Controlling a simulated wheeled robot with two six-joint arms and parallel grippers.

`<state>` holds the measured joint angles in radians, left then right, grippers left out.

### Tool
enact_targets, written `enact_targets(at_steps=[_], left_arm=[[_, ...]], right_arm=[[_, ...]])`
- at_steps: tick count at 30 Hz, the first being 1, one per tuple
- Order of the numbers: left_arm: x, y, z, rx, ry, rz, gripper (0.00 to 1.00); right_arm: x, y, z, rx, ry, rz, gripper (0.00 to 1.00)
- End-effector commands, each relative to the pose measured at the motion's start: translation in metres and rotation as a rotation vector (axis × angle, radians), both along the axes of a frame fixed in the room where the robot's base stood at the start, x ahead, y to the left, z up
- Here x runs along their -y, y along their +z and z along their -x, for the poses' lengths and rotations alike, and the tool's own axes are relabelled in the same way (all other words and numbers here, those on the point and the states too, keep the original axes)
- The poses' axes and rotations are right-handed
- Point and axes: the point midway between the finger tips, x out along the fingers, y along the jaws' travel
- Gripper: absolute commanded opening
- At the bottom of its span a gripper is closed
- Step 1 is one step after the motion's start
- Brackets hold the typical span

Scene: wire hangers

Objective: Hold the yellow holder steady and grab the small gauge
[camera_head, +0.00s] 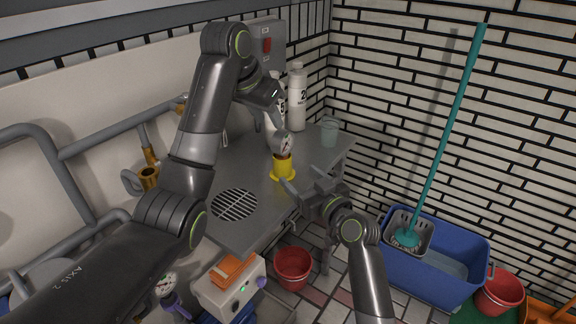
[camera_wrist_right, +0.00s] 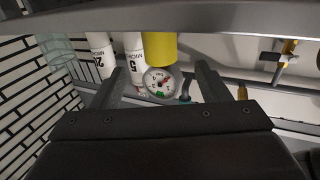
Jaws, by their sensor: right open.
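The small gauge (camera_head: 285,145), with a round white dial, stands in the yellow holder (camera_head: 283,170) on the grey metal table. My left gripper (camera_head: 274,125) is just above and beside the gauge; I cannot tell whether its fingers touch it or how far apart they are. My right gripper (camera_head: 302,182) is open beside the holder, on its front right side. In the right wrist view, which is upside down, the gauge (camera_wrist_right: 159,82) and yellow holder (camera_wrist_right: 162,48) show between the two spread fingers, with nothing gripped.
White bottles (camera_head: 297,97) and a clear beaker (camera_head: 329,132) stand at the table's back. A round grate (camera_head: 234,204) lies in the tabletop. Pipes with brass valves (camera_head: 150,158) run along the left wall. A red bucket (camera_head: 293,268) and blue mop tub (camera_head: 432,262) stand on the floor.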

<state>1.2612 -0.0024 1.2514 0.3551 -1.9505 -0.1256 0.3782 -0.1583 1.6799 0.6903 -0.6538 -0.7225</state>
Motion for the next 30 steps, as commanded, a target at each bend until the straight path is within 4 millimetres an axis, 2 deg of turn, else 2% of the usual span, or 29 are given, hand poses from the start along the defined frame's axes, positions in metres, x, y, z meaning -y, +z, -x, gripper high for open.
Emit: enact_targets(at_steps=[6,12,18,27,30], left_arm=[[0.0,0.0,0.0,0.0,0.0,0.0,0.36],[0.0,0.0,0.0,0.0,0.0,0.0,0.36],[0.0,0.0,0.0,0.0,0.0,0.0,0.36],[0.0,0.0,0.0,0.0,0.0,0.0,0.36],[0.0,0.0,0.0,0.0,0.0,0.0,0.36]], right_arm=[[-0.019,0.001,-0.03,0.0,0.002,0.0,0.69],[-0.031,0.0,-0.049,-0.001,0.002,-0.001,0.69],[-0.035,0.0,-0.057,0.0,0.0,0.0,0.69],[-0.036,0.0,-0.058,0.0,0.0,0.0,0.69],[-0.036,0.0,-0.058,0.0,0.0,0.0,0.56]])
